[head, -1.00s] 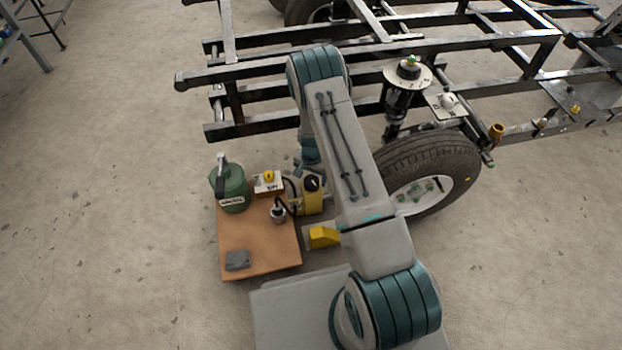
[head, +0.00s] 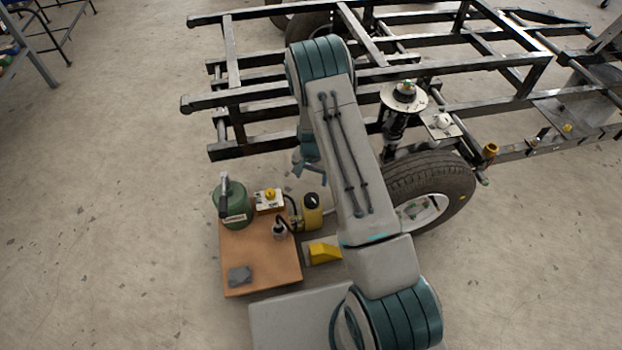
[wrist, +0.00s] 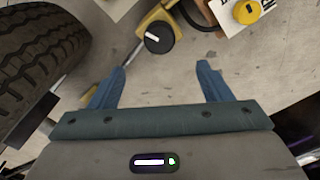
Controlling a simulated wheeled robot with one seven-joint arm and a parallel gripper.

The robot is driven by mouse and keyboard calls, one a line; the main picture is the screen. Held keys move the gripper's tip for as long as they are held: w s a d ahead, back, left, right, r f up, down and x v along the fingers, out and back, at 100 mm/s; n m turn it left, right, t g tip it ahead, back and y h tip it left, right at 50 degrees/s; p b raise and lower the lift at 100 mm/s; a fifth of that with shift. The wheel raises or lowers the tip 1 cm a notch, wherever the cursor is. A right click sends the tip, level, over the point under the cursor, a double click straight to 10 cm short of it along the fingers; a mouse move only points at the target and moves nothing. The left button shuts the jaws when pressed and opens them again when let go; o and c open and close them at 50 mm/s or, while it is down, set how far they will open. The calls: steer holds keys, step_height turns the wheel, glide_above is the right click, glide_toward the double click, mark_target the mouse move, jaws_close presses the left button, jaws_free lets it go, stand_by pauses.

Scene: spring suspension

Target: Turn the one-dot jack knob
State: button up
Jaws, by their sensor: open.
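A yellow jack body (head: 312,218) stands on the floor beside the wheel, with a round black knob (head: 311,199) on top. In the wrist view the black knob (wrist: 159,37) carries a white pointer mark and lies beyond my fingertips, roughly midway between them. A yellow knob (head: 270,194) sits on a white labelled box to its left; it also shows at the top right of the wrist view (wrist: 247,11). I cannot make out any dots. My gripper (wrist: 162,70) is open, with two blue fingers apart and nothing between them. In the head view my arm partly hides it.
A low brown board (head: 260,255) carries a green can (head: 233,204), a small metal bottle (head: 279,229) and a grey block (head: 240,275). A yellow wedge (head: 322,252) is near it. The tyre (head: 440,180) and black frame (head: 270,99) stand close.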

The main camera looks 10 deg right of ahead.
mark_target(311, 197)
step_height(311, 197, down, 13)
steer(key=n+b, duration=0.6)
steer(key=n, duration=0.7)
steer(key=shift+w+f+b, duration=0.1)
steer(key=shift+f+b, duration=0.05)
steer(key=shift+b, duration=0.25)
steer(key=c, duration=1)
steer(key=shift+a, duration=0.35)
steer(key=shift+d, duration=0.2)
